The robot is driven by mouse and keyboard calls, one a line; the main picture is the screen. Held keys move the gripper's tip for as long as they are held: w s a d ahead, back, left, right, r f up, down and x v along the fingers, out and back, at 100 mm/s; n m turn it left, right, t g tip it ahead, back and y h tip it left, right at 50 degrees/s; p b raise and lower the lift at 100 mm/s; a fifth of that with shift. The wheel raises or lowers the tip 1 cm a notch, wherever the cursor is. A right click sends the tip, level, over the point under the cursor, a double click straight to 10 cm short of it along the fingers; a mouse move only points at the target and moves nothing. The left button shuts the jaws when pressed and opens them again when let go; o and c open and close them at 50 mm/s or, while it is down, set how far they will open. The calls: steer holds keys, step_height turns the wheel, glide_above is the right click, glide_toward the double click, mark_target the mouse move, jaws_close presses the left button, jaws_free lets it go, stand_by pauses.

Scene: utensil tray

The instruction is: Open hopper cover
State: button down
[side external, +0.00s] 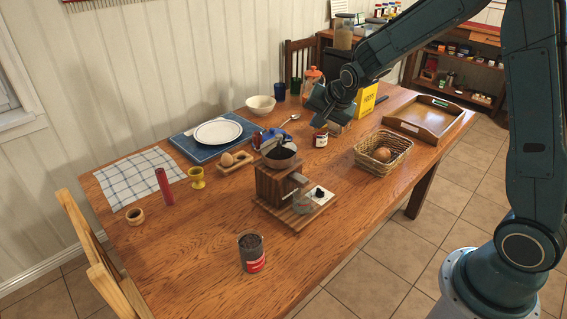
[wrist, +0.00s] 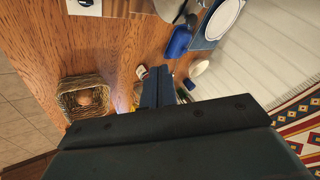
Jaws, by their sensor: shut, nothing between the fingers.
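A wooden coffee grinder (side external: 270,186) stands near the middle of the table in the side view. Its round hopper (side external: 283,159) is on top, with a dark inside and a copper-coloured rim. A dark part stands up at the hopper, but I cannot tell the cover's exact position. My gripper (side external: 322,118) is above the table, behind and to the right of the grinder, apart from it. In the wrist view my gripper (wrist: 157,86) shows two dark fingers together with nothing between them. The hopper (wrist: 172,8) is partly cut off at the top edge there.
A small jar (side external: 320,139) stands below my gripper. A wicker basket (side external: 401,150) with a round item is to the right, and a wooden tray (side external: 456,105) lies beyond. A blue object (side external: 270,136) and an egg holder (side external: 237,166) are near the grinder. The front right table area is clear.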

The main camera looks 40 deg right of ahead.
steer(key=shift+d+v, duration=0.25)
steer(key=shift+v, duration=0.95)
steer(key=shift+d+v, duration=0.25)
steer(key=shift+v, duration=0.95)
steer(key=shift+s, duration=0.1)
steer(key=d+m+y, duration=0.1)
steer(key=m+y, duration=0.1)
steer(key=m, duration=0.3)
steer(key=d+m+y, duration=0.2)
steer(key=m+y, duration=0.1)
steer(key=m, duration=0.2)
steer(key=d+f+m+y, duration=0.1)
steer(key=d+m+y, duration=0.1)
steer(key=m, duration=0.3)
steer(key=shift+s+m+g+y, duration=0.25)
steer(key=shift+m+g+y, duration=0.05)
steer(key=shift+y, duration=0.2)
glide_toward(287, 139)
step_height(287, 139, down, 4)
steer(key=shift+w+a+f, duration=0.1)
steer(key=shift+w+a, duration=0.7)
steer(key=shift+w, duration=0.15)
steer(key=shift+w+a, duration=0.5)
steer(key=shift+w, duration=0.1)
